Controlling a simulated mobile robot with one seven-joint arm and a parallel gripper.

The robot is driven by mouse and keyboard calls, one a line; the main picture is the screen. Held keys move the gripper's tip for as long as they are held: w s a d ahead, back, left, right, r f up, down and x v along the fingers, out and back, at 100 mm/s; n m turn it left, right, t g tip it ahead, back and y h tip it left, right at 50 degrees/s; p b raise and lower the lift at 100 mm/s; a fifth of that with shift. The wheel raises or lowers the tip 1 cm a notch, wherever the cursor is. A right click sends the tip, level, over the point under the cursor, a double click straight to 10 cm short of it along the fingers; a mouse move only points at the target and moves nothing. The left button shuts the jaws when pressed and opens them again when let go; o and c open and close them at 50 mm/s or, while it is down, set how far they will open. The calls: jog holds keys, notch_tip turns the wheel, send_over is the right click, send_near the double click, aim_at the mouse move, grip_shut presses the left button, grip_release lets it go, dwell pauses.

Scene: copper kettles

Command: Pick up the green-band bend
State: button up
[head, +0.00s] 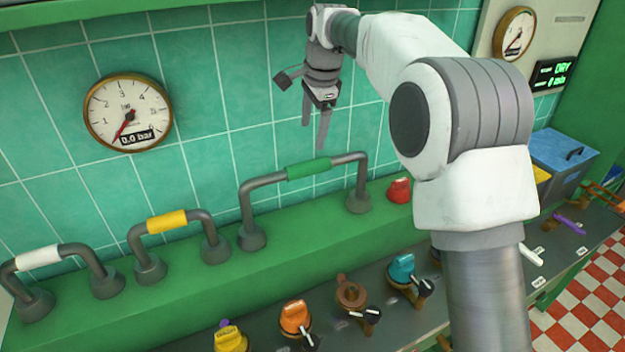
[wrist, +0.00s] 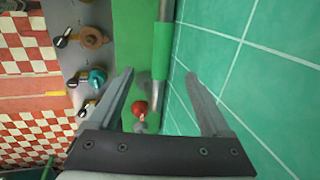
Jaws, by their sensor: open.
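The green-band bend (head: 308,169) is a grey U-shaped pipe with a green sleeve at the middle of its top bar. It stands upright on the green ledge, both feet in grey sockets. My gripper (head: 317,138) is open and empty, pointing down above the green band. In the wrist view the green band (wrist: 163,50) lies beyond the fingertips, between the directions of the two fingers, and my gripper (wrist: 162,75) is apart from it. The bend's left part is cut off at the top of the wrist view.
A yellow-band bend (head: 167,222) and a white-band bend (head: 38,257) stand to the left on the green ledge (head: 190,300). A red knob (head: 399,190) sits right of the green-band bend. The tiled wall (head: 215,120) with a gauge (head: 128,112) is close behind. Several valve knobs line the front panel.

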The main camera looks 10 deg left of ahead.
aim_at(307, 173)
jog(key=p+x, duration=0.1)
jog(key=x, duration=1.6)
jog(key=shift+w+f+p, duration=0.25)
jog(key=shift+w+p, duration=0.15)
jog(key=c, duration=1.2)
jog(key=shift+w+r, duration=0.1)
jog(key=shift+r, duration=0.05)
grip_shut()
jog(key=shift+r, duration=0.15)
